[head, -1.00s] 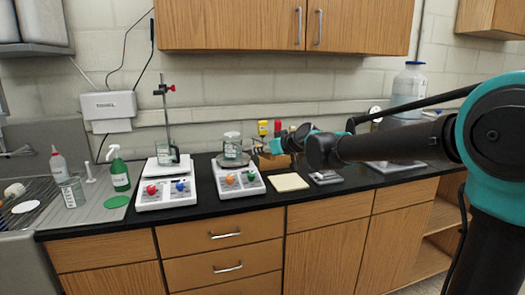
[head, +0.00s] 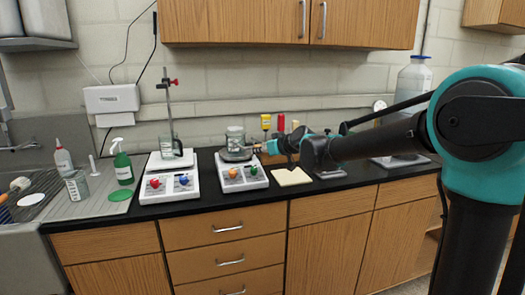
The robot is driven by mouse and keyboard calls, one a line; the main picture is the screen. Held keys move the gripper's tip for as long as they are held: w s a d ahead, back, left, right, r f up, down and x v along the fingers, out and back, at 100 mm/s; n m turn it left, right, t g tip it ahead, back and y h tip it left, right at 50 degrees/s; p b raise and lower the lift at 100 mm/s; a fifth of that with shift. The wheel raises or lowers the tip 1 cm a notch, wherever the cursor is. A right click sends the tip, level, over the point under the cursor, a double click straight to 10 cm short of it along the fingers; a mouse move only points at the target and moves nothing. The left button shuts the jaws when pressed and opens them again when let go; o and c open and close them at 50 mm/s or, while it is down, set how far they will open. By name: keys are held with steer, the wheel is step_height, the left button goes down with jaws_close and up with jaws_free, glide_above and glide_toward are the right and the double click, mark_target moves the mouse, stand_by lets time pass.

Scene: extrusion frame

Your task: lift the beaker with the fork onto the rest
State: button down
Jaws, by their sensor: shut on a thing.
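A clear glass beaker (head: 235,138) with a pale top stands upright over the round dark plate (head: 235,157) of the right-hand stirrer-hotplate (head: 243,178). Whether a small gap lies between beaker and plate is too small to tell. My gripper (head: 266,147) reaches in from the right, just beside the beaker, and is shut. The fork is too small to make out clearly; a thin dark piece (head: 252,147) runs from my gripper toward the beaker's side. I cannot tell for certain which thing is the rest.
A second hotplate (head: 168,188) with a rod stand and another beaker stands left. A green spray bottle (head: 122,166), green disc (head: 119,195) and sink are further left. A yellow pad (head: 291,177) lies below my arm. Red and yellow-topped items (head: 266,122) stand behind.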

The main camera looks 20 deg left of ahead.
mark_target(240, 138)
steer(key=shift+w+a, duration=1)
steer(key=shift+a, duration=0.25)
steer(key=shift+w+a, duration=1)
steer(key=shift+a, duration=0.3)
steer(key=shift+w+a, duration=1)
steer(key=shift+a, duration=0.25)
steer(key=shift+r, duration=0.3)
steer(key=shift+r, duration=0.35)
steer(key=shift+r, duration=0.35)
steer(key=shift+r, duration=0.3)
steer(key=shift+w+r, duration=0.1)
steer(key=shift+r, duration=1.15)
